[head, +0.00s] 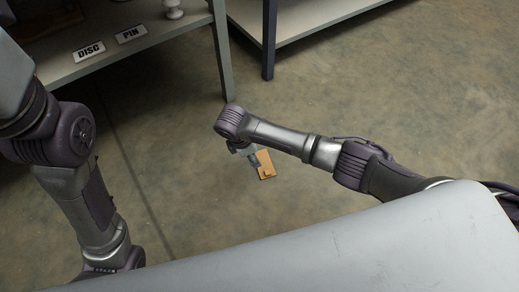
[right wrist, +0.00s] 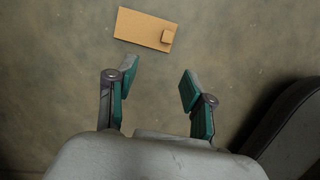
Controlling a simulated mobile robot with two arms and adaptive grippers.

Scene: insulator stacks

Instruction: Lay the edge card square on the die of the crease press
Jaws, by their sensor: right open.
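A flat tan rectangular card (head: 266,164), which I take to be the edge card, appears to lie on the floor. In the head view my right gripper (head: 254,161) is just left of the card and partly hidden by my arm. My left arm comes in from the left, but its gripper is not in view. No crease press shows.
A grey shelf table (head: 140,52) with DISC (head: 89,50) and PIN (head: 130,34) labels stands at upper left, a small white object (head: 173,9) on it. Another shelf (head: 300,22) stands at the top. The concrete floor around the card is clear.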

